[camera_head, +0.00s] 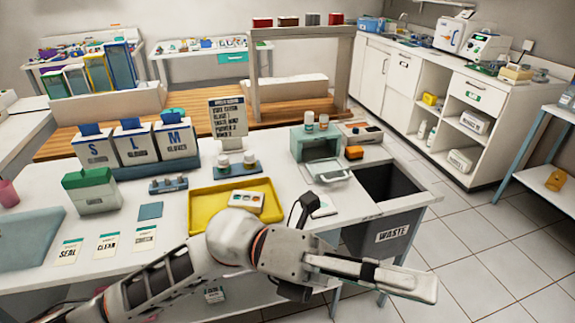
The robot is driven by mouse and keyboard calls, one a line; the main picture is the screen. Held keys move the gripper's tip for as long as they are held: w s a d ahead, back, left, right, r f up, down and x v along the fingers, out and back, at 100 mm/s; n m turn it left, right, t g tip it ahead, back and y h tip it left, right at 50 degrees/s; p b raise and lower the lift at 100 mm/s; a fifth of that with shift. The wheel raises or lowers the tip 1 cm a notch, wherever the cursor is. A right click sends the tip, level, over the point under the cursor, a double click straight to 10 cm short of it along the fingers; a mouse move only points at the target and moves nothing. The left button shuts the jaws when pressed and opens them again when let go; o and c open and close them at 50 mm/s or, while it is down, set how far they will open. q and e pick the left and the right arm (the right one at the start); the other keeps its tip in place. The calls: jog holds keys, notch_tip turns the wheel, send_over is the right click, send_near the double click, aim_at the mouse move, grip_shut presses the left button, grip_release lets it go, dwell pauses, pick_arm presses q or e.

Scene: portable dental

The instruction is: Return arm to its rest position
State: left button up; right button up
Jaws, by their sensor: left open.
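My left arm comes in from the lower left and reaches across the front of the white table (180,218). Its gripper (424,284) points right, past the table's front right corner, over the tiled floor. The fingers look close together from this angle, but they are open, and I see nothing between them. The arm hides part of the table's front edge. My right gripper is not in view.
A yellow tray (204,200) with a small white holder lies behind my wrist. A dark waste bin (396,213) stands just behind the gripper. A green-grey box (318,146) with its front open and glove boxes (134,146) stand farther back.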

pick_arm(q)
jog(key=w+a+f+n+t+h, duration=0.1)
jog(key=w+a+f+n+t, duration=0.25)
jog(key=w+n+t, duration=0.7)
jog(key=w+a+f+n+t+h, duration=0.2)
jog(key=w+a+n+t, duration=0.4)
jog(key=n+t, duration=0.7)
jog(key=w+a+f+n+t+y, duration=0.3)
jog(key=w+a+f+n+y, duration=0.15)
jog(key=f+n+y, duration=0.35)
jog(key=s+a+f+n+g+y, duration=0.1)
jog(key=a+f+n+y, duration=0.25)
jog(key=f, duration=0.35)
jog(key=s+a+f+n+y+p, duration=0.1)
jog(key=s+a+f+n+y, duration=0.1)
jog(key=a+f, duration=0.35)
jog(key=s+a+f+n+g+y, duration=0.1)
jog(key=a+f+n+y, duration=0.15)
jog(key=f, duration=0.55)
jog(key=s+a+f+n+g+y, duration=0.2)
jog(key=s+a+f+n+g, duration=0.2)
jog(key=s+a+f, duration=0.4)
jog(key=s+f, duration=0.3)
jog(key=f, duration=0.2)
jog(key=shift+s+f+y, duration=0.3)
jog(key=shift+f+y, duration=0.1)
jog(key=shift+n, duration=0.25)
